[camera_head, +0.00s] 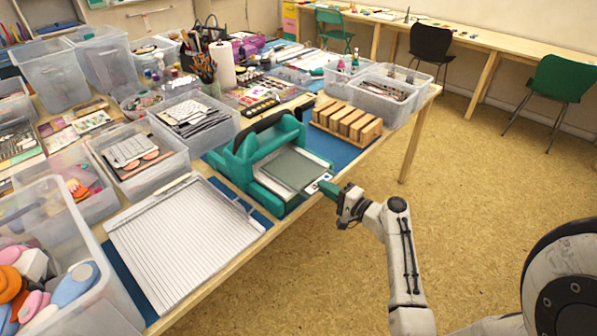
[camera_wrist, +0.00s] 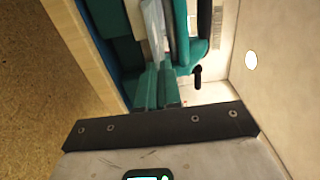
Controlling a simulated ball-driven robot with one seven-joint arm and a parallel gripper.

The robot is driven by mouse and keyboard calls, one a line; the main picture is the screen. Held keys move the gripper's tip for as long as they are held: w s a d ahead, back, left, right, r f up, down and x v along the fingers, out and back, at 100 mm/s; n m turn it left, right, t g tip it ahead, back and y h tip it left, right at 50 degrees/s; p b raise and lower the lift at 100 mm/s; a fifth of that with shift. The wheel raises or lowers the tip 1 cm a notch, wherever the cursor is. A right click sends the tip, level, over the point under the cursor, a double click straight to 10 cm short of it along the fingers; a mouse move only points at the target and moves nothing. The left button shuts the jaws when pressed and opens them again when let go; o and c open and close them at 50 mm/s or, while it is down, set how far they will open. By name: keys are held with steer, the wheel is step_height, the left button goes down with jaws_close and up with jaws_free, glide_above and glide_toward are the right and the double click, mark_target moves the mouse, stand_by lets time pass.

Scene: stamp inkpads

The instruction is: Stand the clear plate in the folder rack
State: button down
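The clear plate (camera_head: 293,170) looks grey-green and lies on the bed of the teal die-cutting machine (camera_head: 243,165) in the head view. In the wrist view the plate (camera_wrist: 153,32) shows nearly edge-on as a pale bluish strip running to my fingertips. My gripper (camera_head: 326,187) is at the plate's front right corner. Its teal fingers (camera_wrist: 160,78) are close together and appear shut on the plate's edge; the contact itself is partly hidden. The wooden folder rack (camera_head: 346,124), with several upright slots, stands on the table behind the machine, near the right end.
A white ridged scoring board (camera_head: 182,242) lies left of the machine at the front edge. Clear bins (camera_head: 382,98) stand behind the rack, and more bins (camera_head: 138,158) crowd the left. A strip of blue mat (camera_head: 335,150) is clear between machine and rack. The floor in front is open.

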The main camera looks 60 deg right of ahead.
steer(key=shift+s+a+r+p, duration=0.1)
steer(key=shift+s+r+p, duration=0.2)
steer(key=shift+r+p, duration=0.25)
steer(key=shift+s+a+r+p, duration=0.1)
steer(key=shift+s+r+p, duration=0.25)
steer(key=shift+r, duration=0.2)
steer(key=s+a+r+p, duration=0.2)
steer(key=s+r+p, duration=0.1)
steer(key=s, duration=0.6)
steer(key=s+a+r+p, duration=0.2)
steer(key=s+r+p, duration=0.1)
steer(key=s, duration=0.7)
steer(key=shift+s+a+r, duration=0.2)
steer(key=shift+a+r, duration=0.1)
steer(key=shift+r, duration=0.2)
